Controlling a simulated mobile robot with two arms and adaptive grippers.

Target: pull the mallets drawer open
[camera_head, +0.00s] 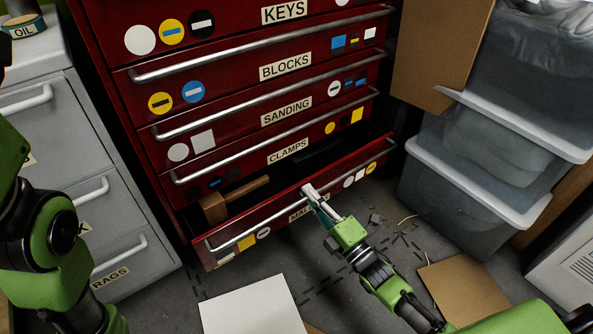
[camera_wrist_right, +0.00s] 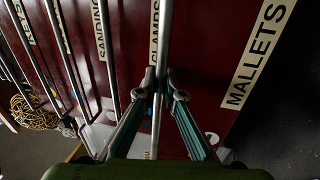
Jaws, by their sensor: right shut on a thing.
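The mallets drawer (camera_head: 285,218) is the lowest drawer of the red cabinet and stands partly open. Its label is partly covered by my gripper in the head view but reads clearly in the wrist view (camera_wrist_right: 258,55). A wooden mallet (camera_head: 215,208) lies inside at the left. A long metal bar handle (camera_head: 260,219) runs across the drawer front. My right gripper (camera_head: 308,191) is shut on this handle near its middle; its fingers (camera_wrist_right: 162,85) close around the bar in the wrist view. My left arm shows at the left edge, but its gripper is out of view.
The drawers above, such as the clamps drawer (camera_head: 290,150), are shut. A grey cabinet (camera_head: 75,150) stands at the left. Clear plastic bins (camera_head: 470,175) stand at the right. A white sheet (camera_head: 250,308) and a cardboard piece (camera_head: 462,290) lie on the floor in front.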

